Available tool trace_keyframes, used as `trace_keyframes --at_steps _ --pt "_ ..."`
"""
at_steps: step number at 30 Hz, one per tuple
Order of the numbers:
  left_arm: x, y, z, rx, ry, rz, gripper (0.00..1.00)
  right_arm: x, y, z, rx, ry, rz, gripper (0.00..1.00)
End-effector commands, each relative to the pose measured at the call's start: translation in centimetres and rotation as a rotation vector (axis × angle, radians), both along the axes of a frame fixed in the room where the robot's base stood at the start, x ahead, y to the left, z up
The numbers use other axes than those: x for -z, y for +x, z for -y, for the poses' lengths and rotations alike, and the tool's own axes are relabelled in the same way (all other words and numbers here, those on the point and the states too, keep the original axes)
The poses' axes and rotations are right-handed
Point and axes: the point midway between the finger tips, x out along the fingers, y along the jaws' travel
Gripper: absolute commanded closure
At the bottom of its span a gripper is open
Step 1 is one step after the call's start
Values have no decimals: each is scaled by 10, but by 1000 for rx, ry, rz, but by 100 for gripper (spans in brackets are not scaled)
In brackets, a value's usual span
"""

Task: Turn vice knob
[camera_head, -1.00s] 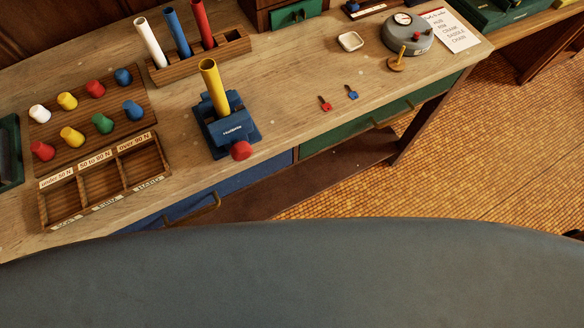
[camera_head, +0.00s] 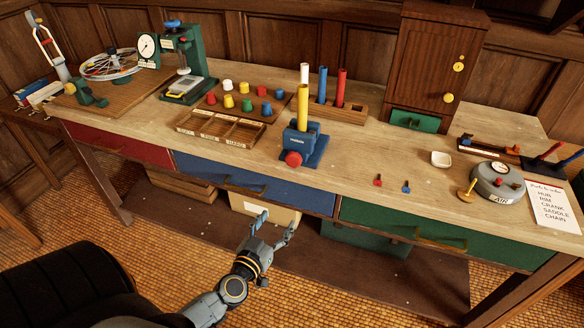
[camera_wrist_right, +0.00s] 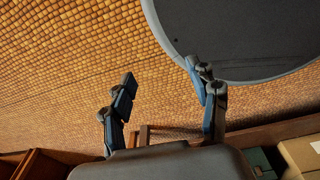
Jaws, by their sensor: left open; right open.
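The blue vice (camera_head: 303,146) stands near the front edge of the bench, with its red knob (camera_head: 293,159) facing the front. A yellow tube (camera_head: 302,108) stands upright in the vice. My left gripper (camera_head: 274,222) is open and empty, in front of the bench and below the height of its top, lower and a little left of the knob. My right gripper (camera_wrist_right: 165,92) shows in the right wrist view, open with nothing between its fingers, above the tiled floor. The vice is not in the right wrist view.
A wooden sorting tray (camera_head: 221,128) and a peg board with coloured pegs lie left of the vice. A rack (camera_head: 338,111) with coloured tubes stands behind it. Drawer handles stick out in front.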

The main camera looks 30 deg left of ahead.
Motion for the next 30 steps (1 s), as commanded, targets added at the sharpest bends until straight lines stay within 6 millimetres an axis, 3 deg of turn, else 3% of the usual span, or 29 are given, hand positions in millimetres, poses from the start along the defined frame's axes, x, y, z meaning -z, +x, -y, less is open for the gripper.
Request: trace_keyframes --at_steps 1,3,6,9,14,30 --pt "-26 3 -3 -19 -12 49 34 4 1 -3 1 3 1 40" --pt "-54 5 -7 -44 -26 89 34 5 1 -5 1 5 1 40" --pt "-78 4 -10 -63 -42 122 34 6 0 -4 1 5 0 40" --pt "-89 6 -11 -71 -49 134 34 6 -1 -1 2 1 -3 40" --pt "-92 20 -15 -75 -51 138 34 5 -6 7 5 -9 -10 40" --pt "-91 119 -38 -74 -52 138 34 6 -8 11 4 -14 -13 40"
